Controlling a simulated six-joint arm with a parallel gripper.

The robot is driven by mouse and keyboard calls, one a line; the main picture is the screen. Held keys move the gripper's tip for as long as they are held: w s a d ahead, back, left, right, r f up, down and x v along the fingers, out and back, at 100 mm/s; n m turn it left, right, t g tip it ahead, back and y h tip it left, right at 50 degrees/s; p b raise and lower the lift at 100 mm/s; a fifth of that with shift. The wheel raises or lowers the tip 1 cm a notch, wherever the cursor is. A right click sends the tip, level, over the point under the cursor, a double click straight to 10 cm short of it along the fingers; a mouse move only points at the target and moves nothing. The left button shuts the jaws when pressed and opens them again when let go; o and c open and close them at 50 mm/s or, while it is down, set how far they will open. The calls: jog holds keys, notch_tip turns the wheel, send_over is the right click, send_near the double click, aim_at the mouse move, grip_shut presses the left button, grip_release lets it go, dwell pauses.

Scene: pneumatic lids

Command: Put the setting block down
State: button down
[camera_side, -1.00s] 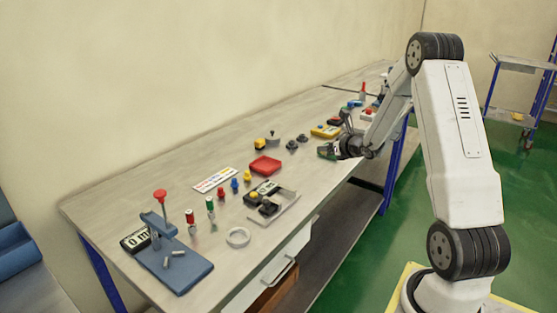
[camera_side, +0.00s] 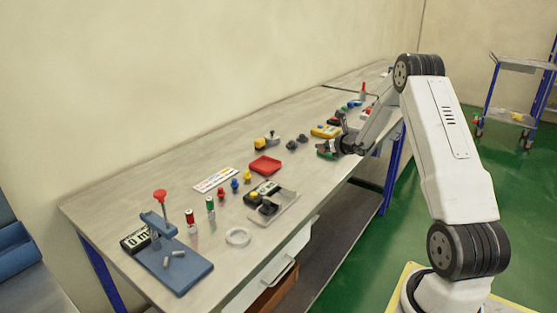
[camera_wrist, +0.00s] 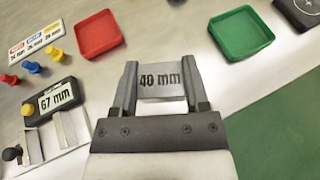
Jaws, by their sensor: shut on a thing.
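The setting block (camera_wrist: 161,82) is a light grey block marked "40 mm" in the wrist view. My gripper (camera_wrist: 160,75) is shut on it, one dark finger on each side. In the wrist view the block shows between a red tray (camera_wrist: 98,35) and a green tray (camera_wrist: 241,34), with bare bench around it. In the side view my gripper (camera_side: 332,148) is low over the right part of the bench, beside the partly hidden green tray.
A gauge reading "67 mm" (camera_wrist: 50,103) sits at left in the wrist view, with small coloured knobs and a labelled card (camera_wrist: 36,38) behind. The red tray (camera_side: 265,165) lies mid-bench in the side view. A blue fixture (camera_side: 172,262) stands at the near left end.

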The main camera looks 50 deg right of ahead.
send_over(314, 166)
jog(key=f, duration=0.6)
jog(key=shift+s+a+f, duration=0.2)
jog(key=shift+f, duration=0.2)
jog(key=shift+w+d+f, duration=0.1)
jog(key=shift+w+f, duration=0.05)
jog(key=shift+f, duration=1.6)
jog(key=shift+f, duration=0.1)
jog(key=shift+c, duration=0.4)
grip_release()
jog(key=shift+f, duration=0.1)
jog(key=shift+r, duration=0.2)
